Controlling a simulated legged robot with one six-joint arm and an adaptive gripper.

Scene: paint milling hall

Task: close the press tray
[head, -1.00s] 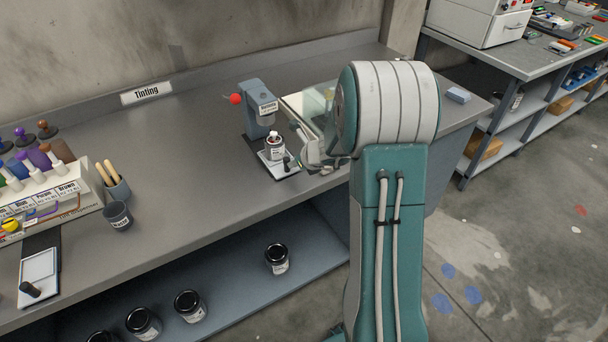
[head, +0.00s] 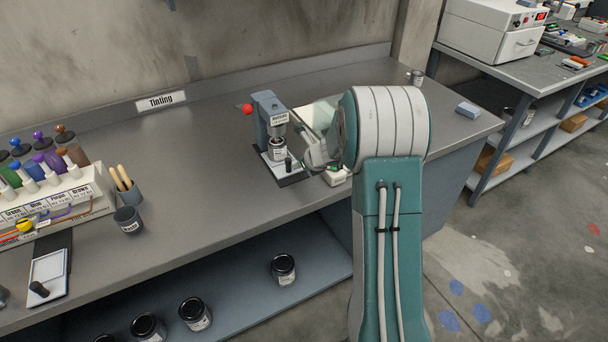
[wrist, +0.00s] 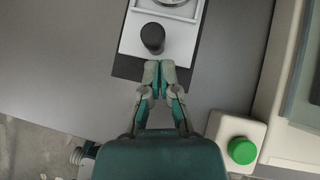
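The press (head: 268,112) stands on the grey bench, with a red ball on its lever. Its white tray (head: 290,169) has an upright black knob at the front and bears a small labelled jar (head: 277,150) below the press head. In the wrist view, the tray (wrist: 176,42) lies over a dark base plate (wrist: 126,68), with its black knob (wrist: 152,38) near my fingertips. My gripper (wrist: 160,66) is shut and empty, its fingertips together just on the near side of the knob. I cannot tell whether they touch it.
A white box with a green button (wrist: 242,150) stands close to the right of my gripper. At the left are the tinting rack (head: 60,205), a dark cup (head: 128,220) and another knobbed tray (head: 48,275). The bench between is clear.

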